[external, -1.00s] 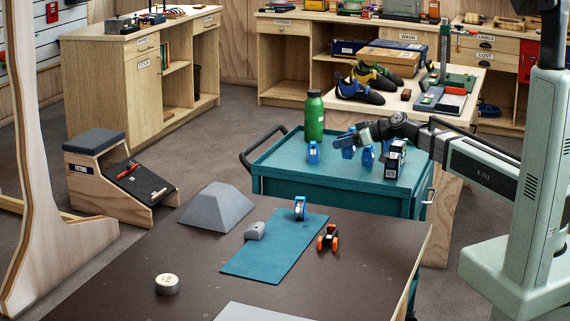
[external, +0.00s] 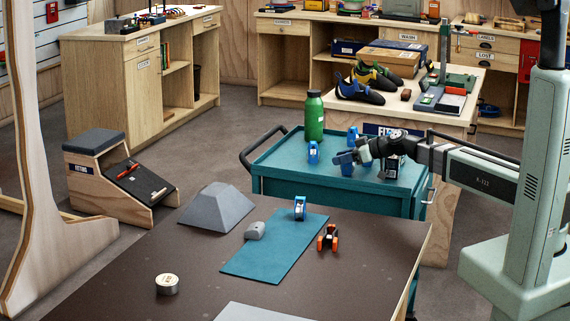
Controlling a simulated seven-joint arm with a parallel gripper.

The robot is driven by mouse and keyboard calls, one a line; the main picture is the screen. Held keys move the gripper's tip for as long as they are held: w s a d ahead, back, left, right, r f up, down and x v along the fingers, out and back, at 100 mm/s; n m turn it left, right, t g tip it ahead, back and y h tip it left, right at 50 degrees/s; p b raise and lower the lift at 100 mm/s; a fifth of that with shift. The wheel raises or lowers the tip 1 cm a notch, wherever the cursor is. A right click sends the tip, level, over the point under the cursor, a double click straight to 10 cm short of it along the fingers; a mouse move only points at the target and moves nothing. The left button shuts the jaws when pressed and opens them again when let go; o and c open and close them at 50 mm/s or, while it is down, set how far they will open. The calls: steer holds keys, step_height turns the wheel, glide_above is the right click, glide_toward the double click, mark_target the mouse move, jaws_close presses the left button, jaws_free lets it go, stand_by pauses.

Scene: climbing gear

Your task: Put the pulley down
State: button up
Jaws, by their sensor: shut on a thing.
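My gripper (external: 352,157) is low over the teal cart (external: 283,178), reaching in from the right. It is shut on a blue pulley (external: 346,168), which hangs at or just above the cart top; I cannot tell whether it touches. Another blue pulley (external: 313,153) stands on the cart to the left. One more blue pulley-like piece (external: 352,134) stands farther back, behind my gripper. My gripper and wrist hide part of the cart top.
A green bottle (external: 314,117) stands at the cart's back left. A dark can-like item (external: 394,165) is right beside my wrist, partly hidden. The cart's front left is clear. The brown table (external: 150,245) in front holds a teal mat (external: 262,262) and an orange-black device (external: 328,238).

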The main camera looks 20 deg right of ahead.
steer(key=o, duration=1.1)
steer(key=shift+f, duration=0.1)
steer(key=shift+s+d+r, duration=0.15)
steer(key=shift+s+r, duration=0.05)
steer(key=shift+r, duration=0.05)
steer(key=shift+v, duration=3.45)
steer(key=shift+f, duration=0.1)
